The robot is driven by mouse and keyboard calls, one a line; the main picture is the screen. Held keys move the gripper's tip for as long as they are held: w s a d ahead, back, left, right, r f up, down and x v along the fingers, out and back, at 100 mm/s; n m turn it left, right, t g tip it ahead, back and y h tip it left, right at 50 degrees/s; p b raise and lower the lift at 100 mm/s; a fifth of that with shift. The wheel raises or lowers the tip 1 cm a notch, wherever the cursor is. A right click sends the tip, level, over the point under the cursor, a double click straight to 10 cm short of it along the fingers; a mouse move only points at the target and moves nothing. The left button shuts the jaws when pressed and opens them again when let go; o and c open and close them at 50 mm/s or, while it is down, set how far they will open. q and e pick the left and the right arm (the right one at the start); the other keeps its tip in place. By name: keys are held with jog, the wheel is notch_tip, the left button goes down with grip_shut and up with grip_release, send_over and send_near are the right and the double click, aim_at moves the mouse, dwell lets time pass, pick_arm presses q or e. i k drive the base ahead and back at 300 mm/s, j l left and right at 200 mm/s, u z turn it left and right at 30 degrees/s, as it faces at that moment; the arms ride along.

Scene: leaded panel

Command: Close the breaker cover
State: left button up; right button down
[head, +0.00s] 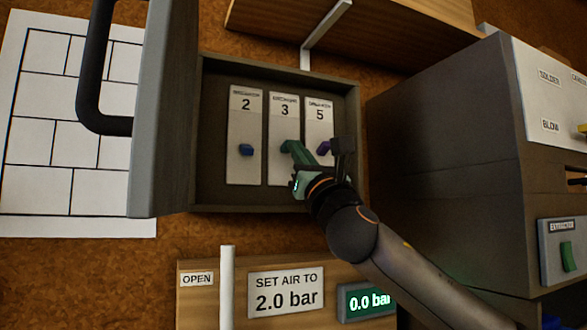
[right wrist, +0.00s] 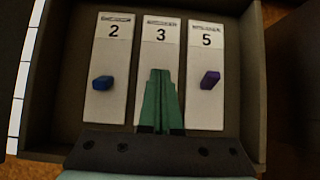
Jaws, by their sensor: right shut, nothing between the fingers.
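The breaker cover (head: 165,110) stands swung open at the left of the breaker box (head: 283,202) in the head view. It shows nearly edge-on, with a thick dark handle (head: 88,75) on its left face. The box interior is exposed, with switch plates marked 2, 3 and 5. My right gripper (head: 290,147) is in front of plate 3, its green fingers shut and empty. The fingers also show together in the right wrist view (right wrist: 160,75), over plate 3 (right wrist: 160,50). They hide any switch there. Whether they touch the plate is unclear. My left gripper is out of view.
A blue switch (head: 246,150) and a purple switch (head: 323,147) sit on the outer plates. A large grey cabinet (head: 440,150) stands close on the right. A wooden shelf (head: 390,25) is above, and a board with an air-pressure sign (head: 286,291) below.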

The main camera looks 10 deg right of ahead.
aim_at(160, 127)
jog(key=k+l, duration=0.1)
jog(key=k, duration=0.75)
